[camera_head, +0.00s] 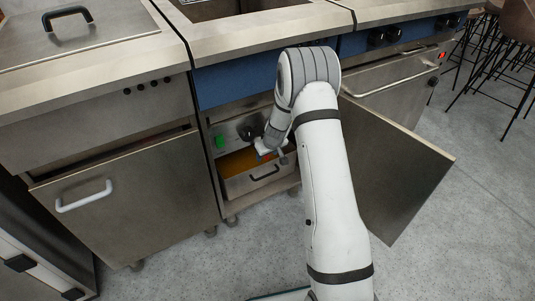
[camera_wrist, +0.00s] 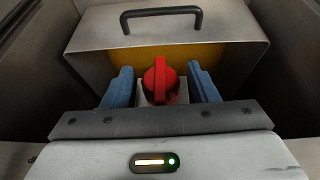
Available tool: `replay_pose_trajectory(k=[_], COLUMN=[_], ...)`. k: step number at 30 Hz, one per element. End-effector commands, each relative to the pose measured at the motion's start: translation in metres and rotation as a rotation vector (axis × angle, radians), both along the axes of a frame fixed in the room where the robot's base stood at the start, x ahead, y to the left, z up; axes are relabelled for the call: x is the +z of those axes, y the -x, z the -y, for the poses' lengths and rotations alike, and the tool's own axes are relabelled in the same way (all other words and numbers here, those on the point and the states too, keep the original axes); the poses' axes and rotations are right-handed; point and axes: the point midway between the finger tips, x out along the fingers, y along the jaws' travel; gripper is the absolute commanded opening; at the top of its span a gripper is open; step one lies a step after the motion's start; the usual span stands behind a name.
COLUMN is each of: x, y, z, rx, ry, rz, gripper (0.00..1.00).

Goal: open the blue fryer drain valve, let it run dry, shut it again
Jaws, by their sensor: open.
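The blue-fronted fryer (camera_head: 235,82) stands in the middle of the head view, its lower cabinet open. The red valve handle (camera_wrist: 160,92) shows in the wrist view, its raised grip pointing up and down in the picture. My gripper (camera_wrist: 162,74) is open, with one blue finger on each side of the handle and a visible gap on both sides. In the head view my gripper (camera_head: 270,154) is inside the cabinet, above a metal drain pan (camera_head: 262,181) with a black handle. Orange-yellow shows inside the pan; whether anything is flowing cannot be seen.
The cabinet door (camera_head: 392,165) is swung open to the right of my arm. A green button (camera_head: 219,141) and a black knob (camera_head: 246,132) are on the panel inside. A steel unit (camera_head: 130,190) stands close on the left. Bar stools (camera_head: 515,40) stand far right.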

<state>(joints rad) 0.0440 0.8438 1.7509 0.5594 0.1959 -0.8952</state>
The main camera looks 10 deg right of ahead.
Motion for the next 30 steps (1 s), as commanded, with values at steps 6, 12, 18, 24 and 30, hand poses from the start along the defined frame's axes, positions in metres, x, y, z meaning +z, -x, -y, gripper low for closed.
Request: replay_pose_trajectory(k=[6,12,18,24,30], x=[0.027,0.058,0.072,0.072,0.072], y=[0.009,0.021,0.028,0.029,0.029], z=[0.002,0.005,0.007,0.007,0.006], rx=[0.000,0.000,0.000,0.000,0.000], ry=[0.000,0.000,0.000,0.000,0.000], rz=[0.002,0.002,0.001,0.000,0.000], gripper=[0.53,0.53,0.53,0.53,0.53])
